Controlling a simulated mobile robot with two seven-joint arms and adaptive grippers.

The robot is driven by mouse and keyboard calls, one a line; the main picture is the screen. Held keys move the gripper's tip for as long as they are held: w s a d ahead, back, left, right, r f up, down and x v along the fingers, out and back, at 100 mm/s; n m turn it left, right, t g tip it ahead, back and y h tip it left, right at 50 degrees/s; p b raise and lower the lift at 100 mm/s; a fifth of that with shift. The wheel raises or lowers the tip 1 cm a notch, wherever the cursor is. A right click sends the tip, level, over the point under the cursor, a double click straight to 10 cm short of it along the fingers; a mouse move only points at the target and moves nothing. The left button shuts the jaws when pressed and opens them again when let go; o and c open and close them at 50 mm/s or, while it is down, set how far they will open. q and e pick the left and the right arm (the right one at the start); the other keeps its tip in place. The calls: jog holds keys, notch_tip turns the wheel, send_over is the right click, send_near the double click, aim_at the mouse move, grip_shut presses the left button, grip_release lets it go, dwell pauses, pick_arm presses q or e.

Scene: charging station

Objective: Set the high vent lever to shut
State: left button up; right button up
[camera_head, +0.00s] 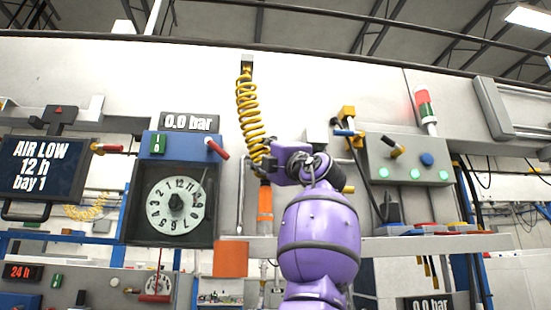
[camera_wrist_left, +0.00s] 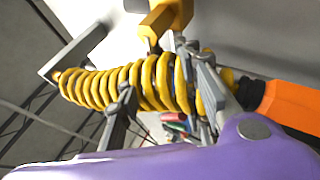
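No label reading "high vent" is legible, so I cannot tell which lever it is. A yellow valve-like fitting (camera_head: 347,115) with a blue handle (camera_head: 346,133) sits high on the wall, right of my left gripper (camera_head: 264,167). A red-ended lever (camera_head: 217,149) angles off the blue clock panel (camera_head: 148,146). A red-and-yellow handle (camera_head: 108,148) projects beside the left display. In the left wrist view my left gripper (camera_wrist_left: 162,102) has its fingers apart, with a yellow coiled hose (camera_wrist_left: 120,84) crossing the view between them; contact is unclear. My right gripper is out of view.
The coiled hose (camera_head: 248,108) hangs from the wall, with an orange tool (camera_head: 265,205) below it. A shelf (camera_head: 470,242) runs beneath. The "AIR LOW" display (camera_head: 42,170) is left.

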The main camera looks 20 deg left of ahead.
pick_arm(q)
jog(key=v, duration=0.7)
jog(key=shift+s+d+f, duration=0.2)
jog(key=shift+d, duration=0.05)
